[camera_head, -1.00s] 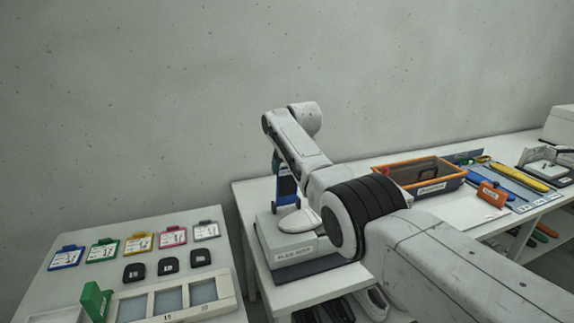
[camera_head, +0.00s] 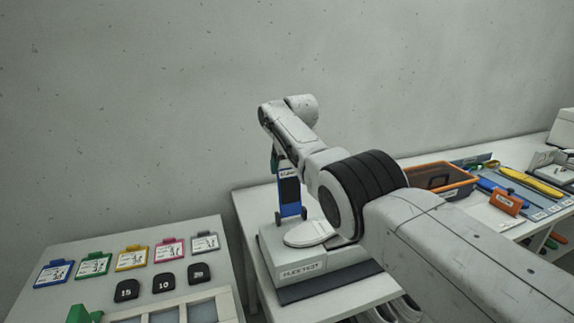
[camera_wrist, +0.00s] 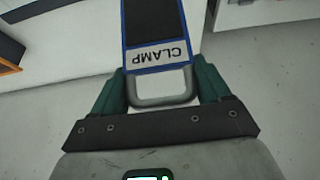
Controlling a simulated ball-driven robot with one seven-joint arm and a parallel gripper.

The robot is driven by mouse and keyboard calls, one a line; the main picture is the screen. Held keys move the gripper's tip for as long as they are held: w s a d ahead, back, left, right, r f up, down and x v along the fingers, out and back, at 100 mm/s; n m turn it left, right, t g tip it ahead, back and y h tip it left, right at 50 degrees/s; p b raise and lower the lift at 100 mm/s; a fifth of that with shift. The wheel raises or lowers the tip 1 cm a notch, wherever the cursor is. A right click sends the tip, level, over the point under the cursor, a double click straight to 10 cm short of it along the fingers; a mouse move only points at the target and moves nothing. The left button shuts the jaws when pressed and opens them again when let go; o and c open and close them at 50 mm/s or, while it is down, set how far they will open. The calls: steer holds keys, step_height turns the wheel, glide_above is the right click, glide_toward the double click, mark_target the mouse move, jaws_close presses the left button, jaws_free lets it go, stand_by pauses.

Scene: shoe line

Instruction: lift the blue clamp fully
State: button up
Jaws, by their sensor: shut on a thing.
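The blue clamp (camera_head: 289,197) stands upright at the flex test block, with a dark panel on its front and dark feet at its lower end. It also shows in the wrist view (camera_wrist: 155,28), with a white CLAMP label and a grey handle loop. My gripper (camera_wrist: 160,88) is shut on that handle, with a green finger at each side. In the head view my arm hides most of the gripper. I cannot tell whether the clamp's feet touch the block or hang just above it.
The grey flex test block (camera_head: 303,268) carries a white shoe-like piece (camera_head: 309,232) beside the clamp. An orange-rimmed bin (camera_head: 440,176) and tools lie on the bench to the right. A table with coloured cards (camera_head: 131,257) and black numbered pieces stands at left. The wall is behind.

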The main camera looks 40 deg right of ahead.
steer(key=shift+d+r, duration=0.25)
steer(key=o, duration=1.2)
steer(key=shift+d, duration=0.1)
steer(key=shift+f, duration=0.1)
steer(key=shift+a, duration=0.2)
steer(key=shift+s+a+r, duration=0.1)
steer(key=shift+a+r, duration=0.2)
steer(key=shift+r, duration=0.3)
steer(key=b+v, duration=0.1)
steer(key=v, duration=0.8)
steer(key=shift+s+d+r+b, duration=0.15)
steer(key=shift+s+d+b, duration=0.1)
steer(key=shift+b, duration=0.15)
